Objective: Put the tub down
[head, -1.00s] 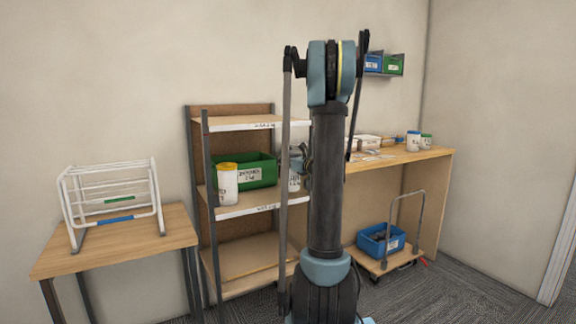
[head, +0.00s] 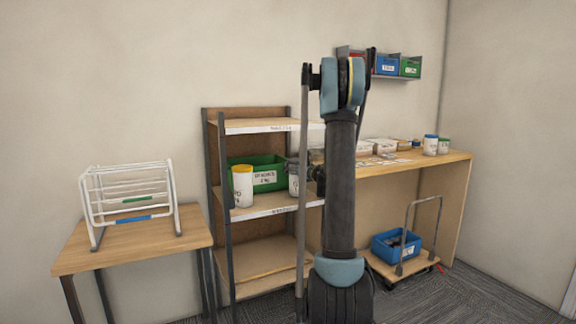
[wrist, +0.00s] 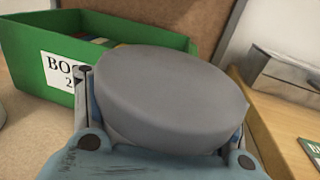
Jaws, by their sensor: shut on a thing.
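The tub is a white container with a grey lid; its lid (wrist: 175,92) fills the middle of the wrist view. My gripper (wrist: 164,118) has its fingers on either side of the tub and is shut on it. In the head view the tub (head: 294,181) looks upright at the right of the middle shelf (head: 270,205), partly hidden by my arm. My gripper (head: 316,178) is mostly hidden behind the arm there. I cannot tell whether the tub's base touches the shelf.
A green bin (head: 268,179) stands left of the tub, and a white tub with a yellow lid (head: 242,188) stands further left. A workbench (head: 440,160) with boxes and tubs is at the right. A trolley (head: 385,268) carries a blue bin (head: 394,245). A white rack (head: 130,200) stands on the left table.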

